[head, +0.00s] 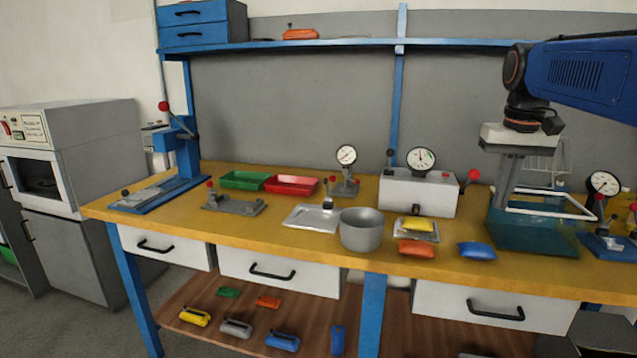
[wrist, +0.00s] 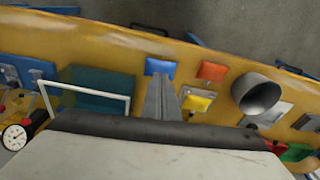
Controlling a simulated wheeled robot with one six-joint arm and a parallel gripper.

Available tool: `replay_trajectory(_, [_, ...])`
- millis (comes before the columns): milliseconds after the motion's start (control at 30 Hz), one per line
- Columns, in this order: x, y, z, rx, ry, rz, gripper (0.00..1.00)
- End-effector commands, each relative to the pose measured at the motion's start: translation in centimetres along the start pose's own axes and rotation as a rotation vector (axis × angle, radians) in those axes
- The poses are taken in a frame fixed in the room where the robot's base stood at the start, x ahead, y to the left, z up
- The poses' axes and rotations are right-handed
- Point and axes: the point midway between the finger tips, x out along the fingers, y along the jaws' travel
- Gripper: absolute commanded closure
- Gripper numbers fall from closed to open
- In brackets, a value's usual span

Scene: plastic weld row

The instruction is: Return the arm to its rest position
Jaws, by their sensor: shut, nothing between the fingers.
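My gripper (head: 501,203) hangs from my blue arm at the right of the head view, pointing down. Its fingers are together with nothing between them. In the wrist view the closed fingers (wrist: 161,82) reach up the middle of the picture, their tips near the blue pouch (wrist: 160,66) in the picture. In the head view the gripper appears in front of or above the teal bin (head: 535,236), left of the white wire frame; the exact gap cannot be told. The blue pouch (head: 477,251) lies on the yellow bench, apart from the gripper.
The yellow bench (head: 270,228) holds a grey pot (head: 361,230), a gauge box (head: 418,192), an orange pouch (head: 416,248), a yellow pouch (head: 418,224) on a metal tray, red and green trays and a blue press (head: 180,150). A blue shelf (head: 330,43) runs above behind.

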Motion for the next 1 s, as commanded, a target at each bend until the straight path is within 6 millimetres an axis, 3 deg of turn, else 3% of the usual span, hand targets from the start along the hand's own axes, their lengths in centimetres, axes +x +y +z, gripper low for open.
replay_trajectory(33, [0.6,-0.6,1.7,-0.013,0.016,-0.001,1.0])
replay_trajectory(367, [6.2,-3.2,11.2,-0.084,0.121,-0.014,1.0])
replay_trajectory(700, [14.2,-4.6,20.7,-0.155,0.23,-0.036,1.0])
replay_trajectory(900, [18.4,-4.9,24.7,-0.186,0.277,-0.048,1.0])
replay_trajectory(1000, [19.6,-4.9,25.7,-0.194,0.291,-0.052,1.0])
